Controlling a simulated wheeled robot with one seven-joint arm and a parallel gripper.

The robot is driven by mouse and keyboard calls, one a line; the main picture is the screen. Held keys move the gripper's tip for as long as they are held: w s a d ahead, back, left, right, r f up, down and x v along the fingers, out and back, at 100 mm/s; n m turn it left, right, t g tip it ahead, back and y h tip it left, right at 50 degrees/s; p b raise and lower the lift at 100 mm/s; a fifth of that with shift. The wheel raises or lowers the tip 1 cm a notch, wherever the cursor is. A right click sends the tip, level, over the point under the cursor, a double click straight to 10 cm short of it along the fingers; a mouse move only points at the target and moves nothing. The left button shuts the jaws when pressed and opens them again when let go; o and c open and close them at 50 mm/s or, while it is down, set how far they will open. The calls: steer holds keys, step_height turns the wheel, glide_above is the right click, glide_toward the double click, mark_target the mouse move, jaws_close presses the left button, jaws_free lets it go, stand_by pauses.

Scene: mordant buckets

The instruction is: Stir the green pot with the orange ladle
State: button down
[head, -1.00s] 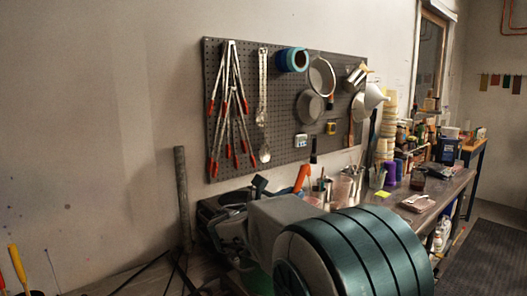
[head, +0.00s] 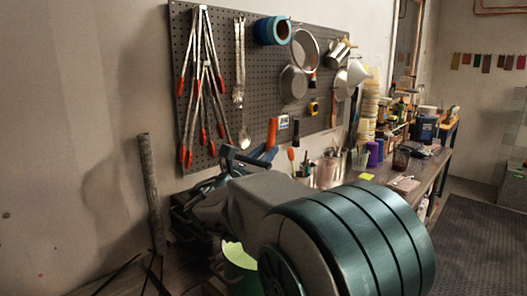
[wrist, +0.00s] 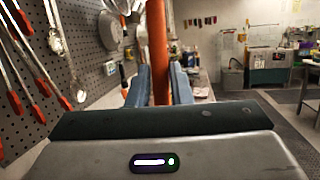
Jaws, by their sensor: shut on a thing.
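The orange ladle shows as an upright orange handle (head: 272,130) in the head view. In the wrist view the handle (wrist: 157,45) stands between the two blue fingers. My gripper (head: 250,158) is shut on this handle; its fingers also show in the wrist view (wrist: 160,84). The ladle's lower end and bowl are hidden behind my gripper and arm. The green pot (head: 240,258) shows its bright green inside and part of its wall below my gripper, partly covered by my arm. I cannot tell whether the ladle touches it.
A pegboard (head: 222,110) with tongs (head: 203,90), strainers and funnels hangs on the wall behind. A grey upright pipe (head: 151,190) stands left of my arm. Jars and cups crowd the bench to the right, with a yellow note (head: 367,177). Floor at right is clear.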

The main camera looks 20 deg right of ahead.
steer(key=shift+w+d+f+b, duration=0.15)
steer(key=shift+f+b, duration=0.15)
steer(key=shift+f, duration=0.25)
steer(key=shift+s+d+f+b, duration=0.15)
steer(key=shift+f+b, duration=0.1)
steer(key=shift+f, duration=0.25)
steer(key=f+b, duration=0.1)
steer(key=f, duration=0.1)
steer(key=f+b, duration=0.3)
steer(key=f, duration=0.1)
steer(key=shift+a+b, duration=0.3)
steer(key=shift+b, duration=0.05)
steer(key=shift+s+a+f+b, duration=0.1)
steer(key=shift+a+f+b, duration=0.1)
steer(key=shift+f+b, duration=0.45)
steer(key=shift+s+a+f+b, duration=0.1)
steer(key=shift+a+f+b, duration=0.05)
steer(key=shift+f+b, duration=0.45)
steer(key=shift+d+f, duration=0.1)
